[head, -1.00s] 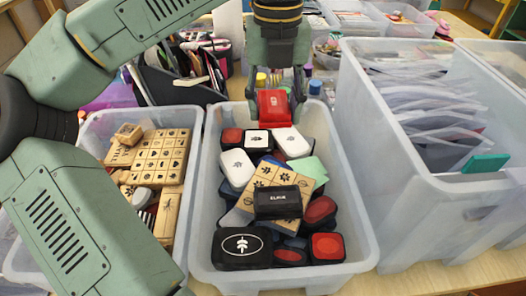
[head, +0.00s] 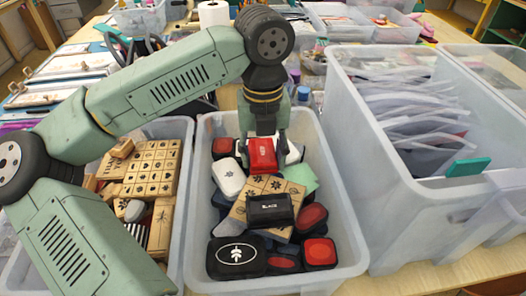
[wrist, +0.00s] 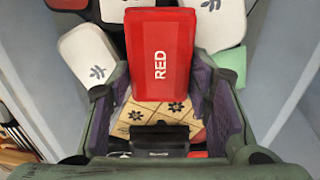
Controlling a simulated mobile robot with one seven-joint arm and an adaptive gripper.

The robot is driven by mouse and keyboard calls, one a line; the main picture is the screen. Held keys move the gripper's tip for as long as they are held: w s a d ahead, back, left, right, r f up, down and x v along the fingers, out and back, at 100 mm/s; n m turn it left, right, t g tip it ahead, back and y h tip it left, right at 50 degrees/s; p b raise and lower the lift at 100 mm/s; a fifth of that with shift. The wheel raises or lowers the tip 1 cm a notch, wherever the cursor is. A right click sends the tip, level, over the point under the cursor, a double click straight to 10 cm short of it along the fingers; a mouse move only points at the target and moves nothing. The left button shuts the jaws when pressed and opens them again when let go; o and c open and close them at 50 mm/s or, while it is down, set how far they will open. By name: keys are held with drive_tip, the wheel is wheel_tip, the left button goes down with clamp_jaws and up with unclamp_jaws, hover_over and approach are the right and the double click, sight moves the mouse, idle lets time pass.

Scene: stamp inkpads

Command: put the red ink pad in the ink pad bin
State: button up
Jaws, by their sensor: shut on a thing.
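The red ink pad (head: 262,155) is in my gripper (head: 263,149), which points down over the back half of the clear ink pad bin (head: 341,214). My gripper is shut on the pad, with a finger at each side. In the wrist view the red pad (wrist: 160,55) shows its "RED" label between the fingers. The bin holds a heap of ink pads, and the red pad is just over or touching this heap; I cannot tell which. A black ink pad (head: 269,209) lies on top of the heap, nearer the front.
A clear bin of wooden stamps (head: 152,168) stands at the left, partly behind my arm. A larger clear bin with plastic sleeves (head: 424,110) stands at the right. Their walls are close to the ink pad bin. A white paper roll (head: 213,14) stands behind.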

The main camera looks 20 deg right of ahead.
sight(263, 156)
drive_tip(key=shift+f, duration=0.1)
drive_tip(key=shift+f, duration=0.15)
drive_tip(key=o, duration=1.2)
drive_tip(key=shift+r, duration=0.2)
wheel_tip(263, 156, up, 12)
drive_tip(key=shift+r+b, duration=0.1)
drive_tip(key=shift+b, duration=0.4)
